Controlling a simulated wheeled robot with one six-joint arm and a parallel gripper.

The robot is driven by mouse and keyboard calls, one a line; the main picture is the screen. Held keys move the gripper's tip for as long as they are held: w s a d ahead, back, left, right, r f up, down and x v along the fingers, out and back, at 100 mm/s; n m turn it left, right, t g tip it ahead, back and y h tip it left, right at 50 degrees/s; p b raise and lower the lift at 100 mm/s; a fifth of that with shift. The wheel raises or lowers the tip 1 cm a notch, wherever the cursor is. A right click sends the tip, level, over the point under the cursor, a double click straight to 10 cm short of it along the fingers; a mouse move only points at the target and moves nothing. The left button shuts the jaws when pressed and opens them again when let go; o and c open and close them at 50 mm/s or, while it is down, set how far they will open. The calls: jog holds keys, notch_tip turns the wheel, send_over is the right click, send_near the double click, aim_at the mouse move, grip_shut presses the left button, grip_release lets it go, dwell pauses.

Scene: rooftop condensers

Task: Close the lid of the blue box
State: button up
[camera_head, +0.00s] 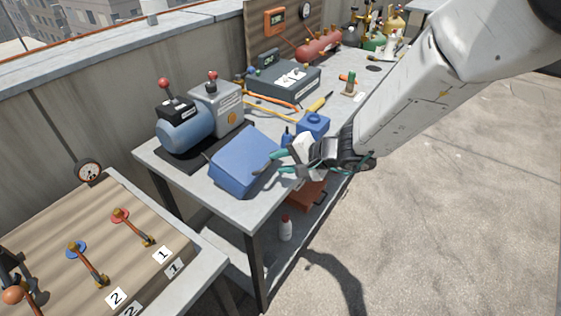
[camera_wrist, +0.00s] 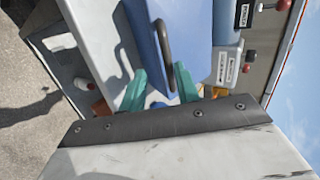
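The blue box (camera_head: 240,163) sits at the near end of the grey workbench. Its broad blue top slopes down toward the front; I cannot tell whether a gap is left under the lid. In the wrist view the blue box (camera_wrist: 190,30) shows a dark curved handle (camera_wrist: 164,48). My gripper (camera_head: 270,162) is at the box's right side, its teal fingers spread. In the wrist view my gripper (camera_wrist: 160,80) has its fingers apart, with the handle's end between them in the picture. It holds nothing; contact with the box is unclear.
A blue-grey pump (camera_head: 183,136) stands behind the box on a black mat. A small blue container (camera_head: 313,124) is close behind my gripper. A grey case (camera_head: 283,82) is farther back. A wooden panel with valves (camera_head: 85,250) is at lower left. Open floor lies right.

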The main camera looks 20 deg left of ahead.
jog(key=w+v, duration=0.1)
jog(key=v, duration=0.6)
jog(key=shift+s, duration=0.5)
jog(key=shift+r, duration=0.1)
jog(key=s+d+r+n+g+h, duration=0.1)
jog(key=s+d+r+g+h, duration=0.15)
jog(key=s+d, duration=0.3)
jog(key=s+d+r+n+g+h, duration=0.1)
jog(key=s+d+r+n+g, duration=0.2)
jog(key=s, duration=0.4)
jog(key=s+d+r+t+h, duration=0.1)
jog(key=s+d+r+h, duration=0.1)
jog(key=d, duration=0.8)
jog(key=s+d+r+m+t+h, duration=0.1)
jog(key=s+d+r+t+h, duration=0.1)
jog(key=d, duration=0.8)
jog(key=s+d+r+m+t+h, duration=0.1)
jog(key=s+d+r, duration=0.4)
jog(key=d, duration=0.5)
jog(key=shift+s+d+r+t+h, duration=0.3)
jog(key=shift+s+t+h, duration=0.25)
jog(key=shift+s+h, duration=0.7)
jog(key=shift+w, duration=0.15)
